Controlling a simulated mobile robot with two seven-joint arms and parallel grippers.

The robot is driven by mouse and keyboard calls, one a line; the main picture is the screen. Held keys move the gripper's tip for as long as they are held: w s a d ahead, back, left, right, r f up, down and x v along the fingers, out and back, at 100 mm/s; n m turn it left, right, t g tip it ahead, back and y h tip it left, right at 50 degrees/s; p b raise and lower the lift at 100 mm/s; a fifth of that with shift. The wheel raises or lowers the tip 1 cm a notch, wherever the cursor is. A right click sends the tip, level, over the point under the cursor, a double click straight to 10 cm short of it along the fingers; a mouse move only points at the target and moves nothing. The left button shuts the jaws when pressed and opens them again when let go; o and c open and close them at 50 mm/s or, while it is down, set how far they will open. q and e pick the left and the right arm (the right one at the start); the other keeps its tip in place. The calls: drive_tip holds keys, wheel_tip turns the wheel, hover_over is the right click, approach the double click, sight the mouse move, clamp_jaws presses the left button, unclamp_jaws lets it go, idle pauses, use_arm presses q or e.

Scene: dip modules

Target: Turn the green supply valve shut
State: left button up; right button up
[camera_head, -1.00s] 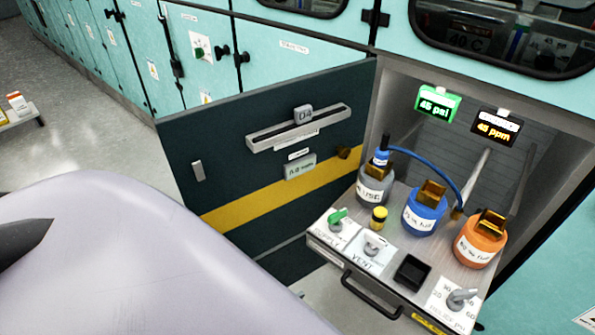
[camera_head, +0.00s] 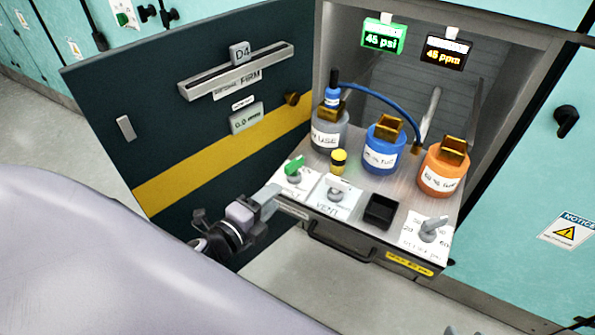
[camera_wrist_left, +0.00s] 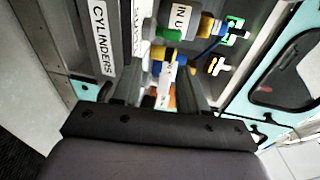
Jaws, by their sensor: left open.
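The green supply valve (camera_head: 294,166) has a green handle on a white plate at the left front corner of the drawer panel. My left gripper (camera_head: 266,197) is open in the head view, just left of and in front of that plate, apart from the valve handle. In the left wrist view, the two dark fingers of the gripper (camera_wrist_left: 160,88) stand apart with the bottles and panel beyond. Green patches show near the fingers there, but I cannot tell which is the valve.
Grey (camera_head: 328,131), blue (camera_head: 383,149) and orange (camera_head: 441,172) bottles stand behind. The dark open door (camera_head: 200,150) stands left. The green display (camera_head: 383,37) reads 45 psi.

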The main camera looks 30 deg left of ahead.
sight(300, 157)
use_arm(q)
drive_tip(key=w+m+h+b, duration=0.1)
drive_tip(key=w+m+b, duration=0.1)
drive_tip(key=m, duration=0.4)
drive_tip(key=w+a+m+t+h+b, duration=0.1)
drive_tip(key=w+m+b, duration=0.1)
drive_tip(key=m, duration=0.5)
drive_tip(key=w+a+r+m+h+b, duration=0.1)
drive_tip(key=w+m+b, duration=0.1)
drive_tip(key=m, duration=0.4)
drive_tip(key=shift+w+m+h, duration=0.3)
drive_tip(key=shift+w, duration=0.55)
drive_tip(key=shift+p+x, duration=0.4)
drive_tip(key=shift+x, duration=2.8)
use_arm(e)
drive_tip(key=s+d+f+h, duration=0.1)
drive_tip(key=d+f, duration=0.1)
drive_tip(key=f, duration=0.5)
drive_tip(key=s+d+f+g, duration=0.1)
drive_tip(key=f, duration=0.6)
drive_tip(key=shift+s+d+f+g+h, duration=0.2)
drive_tip(key=shift+s+d+g+h, duration=0.1)
drive_tip(key=shift+s+d+h, duration=0.1)
use_arm(q)
drive_tip(key=shift+r, duration=0.1)
clamp_jaws()
